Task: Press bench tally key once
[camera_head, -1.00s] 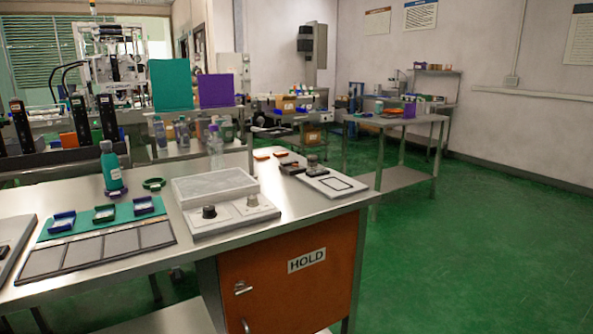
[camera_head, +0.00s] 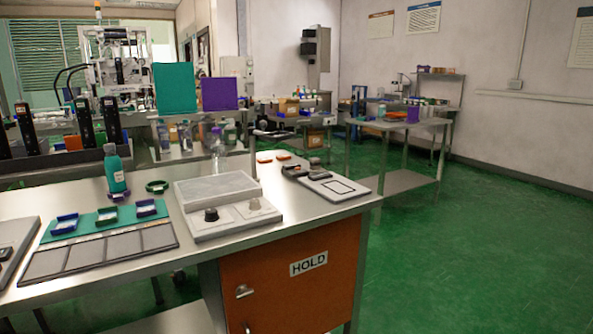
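A steel workbench (camera_head: 300,213) fills the lower left of the head view. Small dark units (camera_head: 296,171) sit beside a white plate with a black square outline (camera_head: 339,187) at the bench's right end. A dark item on a grey tray (camera_head: 8,254) is cut off at the left edge. I cannot tell which of these is the tally key. Neither gripper is in view.
A teal bottle (camera_head: 116,170), a teal mat with small trays (camera_head: 108,218) and a dark sectioned mat (camera_head: 98,252) occupy the bench's left. An orange cabinet marked HOLD (camera_head: 300,285) is beneath. Green floor (camera_head: 480,250) is open at right; a side table (camera_head: 400,123) stands behind.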

